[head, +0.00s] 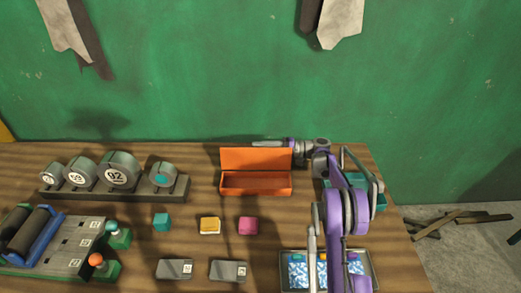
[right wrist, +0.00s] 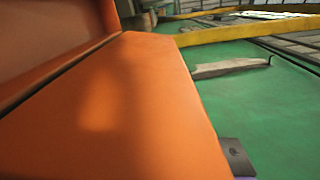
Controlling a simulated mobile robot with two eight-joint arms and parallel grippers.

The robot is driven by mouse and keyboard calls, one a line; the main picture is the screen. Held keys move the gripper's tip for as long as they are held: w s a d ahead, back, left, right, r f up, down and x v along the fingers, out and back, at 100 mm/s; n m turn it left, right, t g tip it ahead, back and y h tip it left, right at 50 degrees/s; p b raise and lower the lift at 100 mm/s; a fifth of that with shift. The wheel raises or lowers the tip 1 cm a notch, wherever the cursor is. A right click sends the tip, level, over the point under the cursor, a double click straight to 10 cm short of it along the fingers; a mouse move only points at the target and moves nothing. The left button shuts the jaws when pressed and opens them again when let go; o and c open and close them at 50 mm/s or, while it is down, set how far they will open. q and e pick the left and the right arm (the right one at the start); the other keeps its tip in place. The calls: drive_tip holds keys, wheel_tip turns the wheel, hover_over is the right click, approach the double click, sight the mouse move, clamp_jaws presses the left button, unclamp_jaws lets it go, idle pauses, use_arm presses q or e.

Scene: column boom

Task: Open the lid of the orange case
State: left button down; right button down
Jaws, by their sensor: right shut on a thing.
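The orange case (head: 256,191) stands near the back edge of the wooden table. Its lid (head: 256,159) is raised at the back, and the dark inside of the case shows. My right gripper (head: 270,143) reaches in from the right at the lid's top edge and is shut on the lid; the exact contact is hard to see. In the right wrist view, an orange panel of the case (right wrist: 120,110) fills much of the picture. My left gripper is not in view.
A teal block (head: 162,222), a yellow block (head: 210,226) and a pink block (head: 248,225) lie in front of the case. A tray (head: 285,288) and a teal container (head: 381,200) are partly behind my right arm.

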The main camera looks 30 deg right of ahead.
sight(291, 150)
idle(0.8)
drive_tip(key=shift+s+a+r+n, duration=0.2)
drive_tip(key=shift+s+n, duration=0.1)
drive_tip(key=shift+n, duration=0.3)
drive_tip(key=shift+s+a+r+n, duration=0.2)
drive_tip(key=shift+s+n, duration=0.1)
drive_tip(key=shift+n, duration=0.3)
drive_tip(key=c, duration=0.5)
unclamp_jaws()
drive_tip(key=shift+d, duration=0.1)
drive_tip(key=b+v, duration=0.1)
drive_tip(key=v, duration=0.9)
drive_tip(key=shift+s+d+b, duration=0.2)
drive_tip(key=shift+d+b, duration=0.05)
drive_tip(key=shift+b, duration=0.05)
